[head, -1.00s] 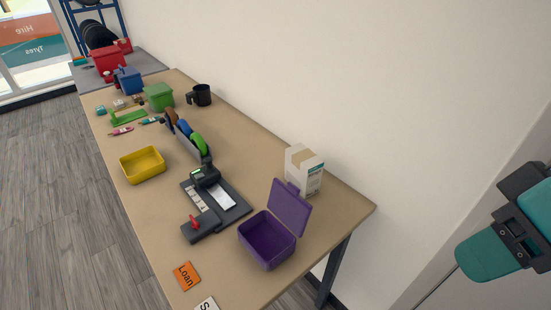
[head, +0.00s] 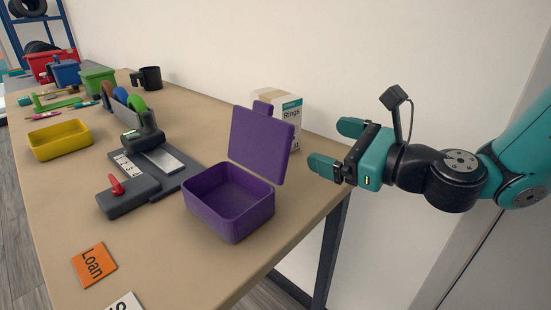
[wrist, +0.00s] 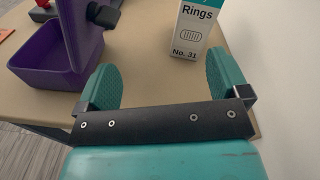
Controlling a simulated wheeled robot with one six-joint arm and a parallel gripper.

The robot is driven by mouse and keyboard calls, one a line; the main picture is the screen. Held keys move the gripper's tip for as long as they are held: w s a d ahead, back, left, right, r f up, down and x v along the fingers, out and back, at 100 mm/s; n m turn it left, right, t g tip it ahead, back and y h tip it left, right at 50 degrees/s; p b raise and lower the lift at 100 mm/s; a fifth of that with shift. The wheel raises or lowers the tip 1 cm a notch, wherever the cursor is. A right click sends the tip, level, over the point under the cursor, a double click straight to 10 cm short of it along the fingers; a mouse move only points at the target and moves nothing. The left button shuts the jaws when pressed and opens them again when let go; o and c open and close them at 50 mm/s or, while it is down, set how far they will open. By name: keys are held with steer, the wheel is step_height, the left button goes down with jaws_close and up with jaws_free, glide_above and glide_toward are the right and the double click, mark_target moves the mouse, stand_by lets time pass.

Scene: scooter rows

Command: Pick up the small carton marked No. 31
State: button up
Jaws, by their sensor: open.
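The small carton marked No. 31 (wrist: 186,30) stands upright on the table, white with a teal top band and the word Rings. In the head view the carton (head: 291,112) is partly hidden behind the raised lid of the purple box. My gripper (head: 331,146) is open and empty, just right of the carton. In the wrist view my gripper's two teal fingers (wrist: 164,86) are spread apart, with the carton ahead of them, nearer the right finger. The carton is not between the fingers.
The open purple box (head: 228,205) stands left of my gripper, its lid (head: 262,145) upright close to the carton. A grey device (head: 140,190), yellow tray (head: 60,138) and orange Loan card (head: 94,263) lie farther left. The wall is behind the carton.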

mark_target(288, 106)
steer(key=f+m, duration=0.1)
steer(key=w+d+f+m+t+b, duration=0.1)
steer(key=m, duration=0.1)
steer(key=w+d+f+m+t, duration=0.1)
steer(key=f, duration=0.1)
steer(key=shift+w+h+b, duration=0.2)
steer(key=shift+h+b, duration=0.1)
steer(key=shift+h, duration=0.1)
steer(key=shift+w+m+t, duration=0.3)
steer(key=shift+w+m, duration=0.05)
steer(key=shift+m, duration=0.25)
steer(key=p+x, duration=1)
steer(key=shift+w+a, duration=0.2)
steer(key=shift+w, duration=0.05)
steer(key=shift+f+p+x, duration=0.15)
steer(key=shift+p+x, duration=0.5)
steer(key=shift+x, duration=0.95)
steer(key=shift+f+p+x, duration=0.15)
steer(key=shift+p+x, duration=0.45)
steer(key=shift+x, duration=0.95)
steer(key=shift+w, duration=0.1)
steer(key=c, duration=1)
steer(key=shift+c, duration=0.6)
steer(key=shift+r, duration=0.15)
